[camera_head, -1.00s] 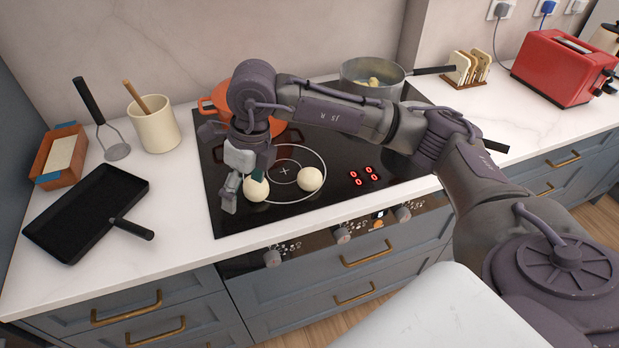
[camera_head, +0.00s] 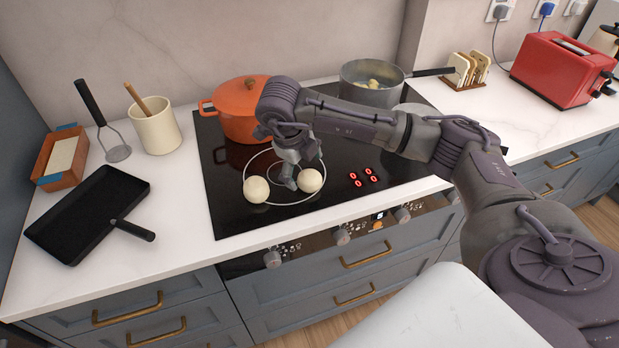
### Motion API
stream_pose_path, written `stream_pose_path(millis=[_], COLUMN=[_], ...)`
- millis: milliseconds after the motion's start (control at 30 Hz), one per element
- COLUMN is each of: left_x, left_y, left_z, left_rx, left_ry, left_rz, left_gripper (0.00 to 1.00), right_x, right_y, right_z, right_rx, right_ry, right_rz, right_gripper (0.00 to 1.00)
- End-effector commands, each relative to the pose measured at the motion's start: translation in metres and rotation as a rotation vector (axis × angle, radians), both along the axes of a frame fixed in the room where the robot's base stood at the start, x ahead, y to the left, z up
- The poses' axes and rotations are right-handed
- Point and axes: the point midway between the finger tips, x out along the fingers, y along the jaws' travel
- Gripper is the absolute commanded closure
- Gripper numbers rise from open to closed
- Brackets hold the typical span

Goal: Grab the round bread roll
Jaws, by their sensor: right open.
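Two round pale objects that look like bread rolls lie on the black cooktop's front left ring. One roll (camera_head: 256,189) is on the left and the other roll (camera_head: 310,180) is on the right. My right gripper (camera_head: 303,176) is open and low over the cooktop, pointing down at the right roll. One finger shows just left of that roll; the other is partly hidden behind it. I cannot tell whether the fingers touch it. My left gripper is out of view.
An orange pot (camera_head: 237,124) stands behind the gripper, and a steel pot (camera_head: 366,92) stands at the back right of the cooktop (camera_head: 226,213). A black pan (camera_head: 85,212), a utensil crock (camera_head: 157,131) and a masher (camera_head: 117,152) are on the left counter. A red toaster (camera_head: 556,72) stands at the right.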

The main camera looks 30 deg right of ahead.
Motion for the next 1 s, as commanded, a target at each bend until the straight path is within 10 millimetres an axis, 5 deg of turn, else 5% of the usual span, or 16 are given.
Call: stream_pose_path(millis=[233, 533, 900, 1000], left_x=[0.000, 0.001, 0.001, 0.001], left_y=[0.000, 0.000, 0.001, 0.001], left_z=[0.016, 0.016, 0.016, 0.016], left_rx=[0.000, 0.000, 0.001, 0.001], left_ry=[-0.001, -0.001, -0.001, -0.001], left_rz=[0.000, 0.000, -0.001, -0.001], left_gripper=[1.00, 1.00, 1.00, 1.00], right_x=[0.001, 0.002, 0.002, 0.002], right_y=[-0.012, -0.013, -0.013, -0.013], right_z=[-0.033, -0.040, -0.039, -0.039], right_rx=[0.000, 0.001, 0.001, 0.001], right_ry=[0.004, 0.000, 0.000, 0.000], right_rz=[-0.001, 0.000, 0.000, 0.000], right_gripper=[0.12, 0.12, 0.72, 0.77])
